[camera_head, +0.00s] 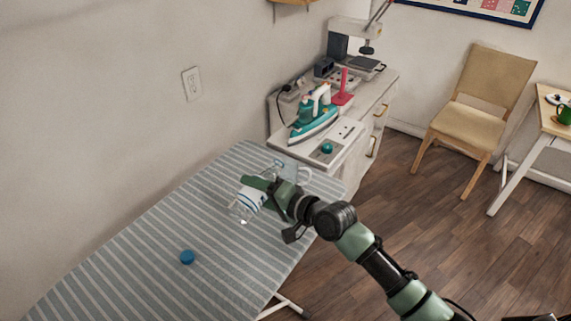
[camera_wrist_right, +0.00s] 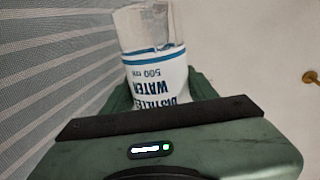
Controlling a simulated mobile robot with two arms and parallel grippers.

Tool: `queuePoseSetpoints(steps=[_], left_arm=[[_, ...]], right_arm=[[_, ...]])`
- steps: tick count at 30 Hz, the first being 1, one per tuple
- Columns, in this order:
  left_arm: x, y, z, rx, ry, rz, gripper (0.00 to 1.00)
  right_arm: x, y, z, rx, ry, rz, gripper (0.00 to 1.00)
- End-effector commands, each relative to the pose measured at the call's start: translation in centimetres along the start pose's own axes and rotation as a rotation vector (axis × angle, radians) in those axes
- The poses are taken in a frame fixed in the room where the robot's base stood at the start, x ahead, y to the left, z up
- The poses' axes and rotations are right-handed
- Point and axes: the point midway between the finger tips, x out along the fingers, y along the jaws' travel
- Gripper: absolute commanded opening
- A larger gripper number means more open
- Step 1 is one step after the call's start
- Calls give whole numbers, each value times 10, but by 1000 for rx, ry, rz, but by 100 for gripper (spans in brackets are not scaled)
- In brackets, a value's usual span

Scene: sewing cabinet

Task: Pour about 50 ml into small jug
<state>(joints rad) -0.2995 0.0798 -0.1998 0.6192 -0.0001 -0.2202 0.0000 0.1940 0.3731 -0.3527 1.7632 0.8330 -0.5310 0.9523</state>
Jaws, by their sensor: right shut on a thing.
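My right gripper (camera_head: 262,190) is shut on a clear bottle (camera_head: 247,201) with a white and blue label, over the striped ironing board (camera_head: 150,240). The bottle is tilted in the head view. In the right wrist view the bottle (camera_wrist_right: 155,75) stands out between the fingers, its label reading "distilled water 500". A clear jug-like vessel with a handle (camera_head: 304,175) shows behind the gripper at the board's far end. It is partly hidden, and I cannot tell whether it holds liquid. A blue cap (camera_head: 187,257) lies on the board. My left gripper is not in view.
A teal iron (camera_head: 315,118) stands on the white cabinet (camera_head: 345,150) beyond the board. A sewing machine (camera_head: 352,45) is at its back. A wooden chair (camera_head: 480,95) and a small table stand at the right. The near part of the board is mostly clear.

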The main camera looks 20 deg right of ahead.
Motion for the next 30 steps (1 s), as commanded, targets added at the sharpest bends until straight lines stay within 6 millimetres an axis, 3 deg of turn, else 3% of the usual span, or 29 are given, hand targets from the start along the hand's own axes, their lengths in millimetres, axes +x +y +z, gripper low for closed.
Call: queuePoseSetpoints(steps=[30], left_arm=[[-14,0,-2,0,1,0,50]], right_arm=[[-3,-12,-1,87,-22,-4,0]])
